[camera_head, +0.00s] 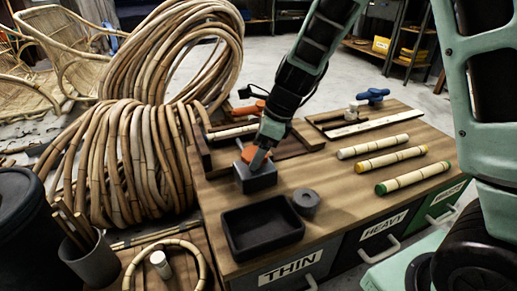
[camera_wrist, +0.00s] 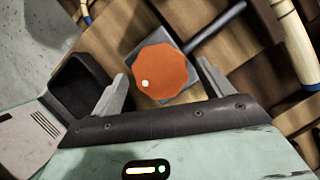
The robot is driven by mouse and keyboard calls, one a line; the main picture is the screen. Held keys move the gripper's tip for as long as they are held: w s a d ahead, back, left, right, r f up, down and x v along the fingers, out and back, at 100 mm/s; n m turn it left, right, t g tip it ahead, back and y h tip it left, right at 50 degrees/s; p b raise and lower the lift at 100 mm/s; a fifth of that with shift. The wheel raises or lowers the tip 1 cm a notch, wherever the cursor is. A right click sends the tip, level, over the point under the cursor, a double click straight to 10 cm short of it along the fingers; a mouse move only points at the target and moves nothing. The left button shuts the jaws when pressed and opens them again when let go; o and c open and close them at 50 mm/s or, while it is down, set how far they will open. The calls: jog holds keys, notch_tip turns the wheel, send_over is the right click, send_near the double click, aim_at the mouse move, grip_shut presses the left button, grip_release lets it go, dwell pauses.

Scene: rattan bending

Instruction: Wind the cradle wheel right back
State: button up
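The orange wheel (camera_wrist: 160,72) has a scalloped rim and a small white dot near its lower left edge. It sits over a grey block with a dark rod running to the upper right in the wrist view. My gripper (camera_wrist: 163,68) is open, its fingers on either side of the wheel with gaps showing. I cannot tell whether the fingertips are level with the wheel or above it. In the head view my gripper (camera_head: 262,158) points down over a dark block (camera_head: 255,180), and the orange wheel (camera_head: 249,154) is partly hidden behind it.
Three rattan pieces (camera_head: 381,146) with coloured ends lie right. Rattan coils (camera_head: 115,165) crowd the left.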

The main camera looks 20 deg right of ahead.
jog(key=c, duration=0.9)
jog(key=shift+c, duration=0.2)
